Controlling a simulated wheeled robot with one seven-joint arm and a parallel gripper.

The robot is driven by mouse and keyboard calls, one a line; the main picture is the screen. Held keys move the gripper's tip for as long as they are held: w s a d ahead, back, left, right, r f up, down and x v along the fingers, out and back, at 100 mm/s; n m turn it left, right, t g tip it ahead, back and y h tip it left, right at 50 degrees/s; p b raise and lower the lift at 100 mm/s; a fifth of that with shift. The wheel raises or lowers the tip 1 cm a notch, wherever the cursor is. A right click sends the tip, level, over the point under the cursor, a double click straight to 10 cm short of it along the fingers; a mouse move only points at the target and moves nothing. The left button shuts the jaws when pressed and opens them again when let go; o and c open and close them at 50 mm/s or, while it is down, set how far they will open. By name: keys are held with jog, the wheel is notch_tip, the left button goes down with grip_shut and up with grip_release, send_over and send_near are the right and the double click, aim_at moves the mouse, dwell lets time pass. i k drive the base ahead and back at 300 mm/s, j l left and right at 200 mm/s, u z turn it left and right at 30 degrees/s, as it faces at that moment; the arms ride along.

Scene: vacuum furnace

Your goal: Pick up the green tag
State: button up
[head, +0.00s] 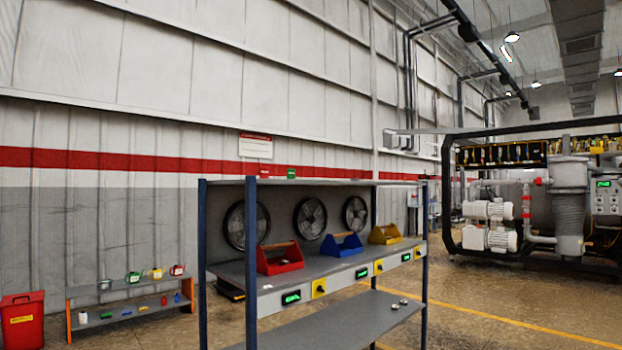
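A small green tag (291,173) shows at the top edge of the blue-posted shelf unit (340,183), in the middle of the head view. It looks upright against the wall. I cannot tell whether it stands on the top board or hangs behind it. A small red tag (264,174) is just to its left. My gripper is not in view.
The unit's middle shelf holds red (280,262), blue (342,248) and yellow (384,236) toolboxes, with fans behind. A low shelf (85,322) and red bin (23,322) stand left. Furnace machinery (570,210) stands right. Floor right of the unit is clear.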

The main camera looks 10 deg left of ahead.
aim_at(290, 173)
jog(key=i+z, duration=0.3)
jog(key=i, duration=3.2)
jog(key=i+u, duration=0.25)
jog(key=u, duration=0.15)
jog(key=i+l+u, duration=0.1)
jog(key=u, duration=0.3)
jog(key=i+l+u, duration=0.2)
jog(key=u, duration=0.25)
jog(key=i+l, duration=0.05)
jog(key=i, duration=0.05)
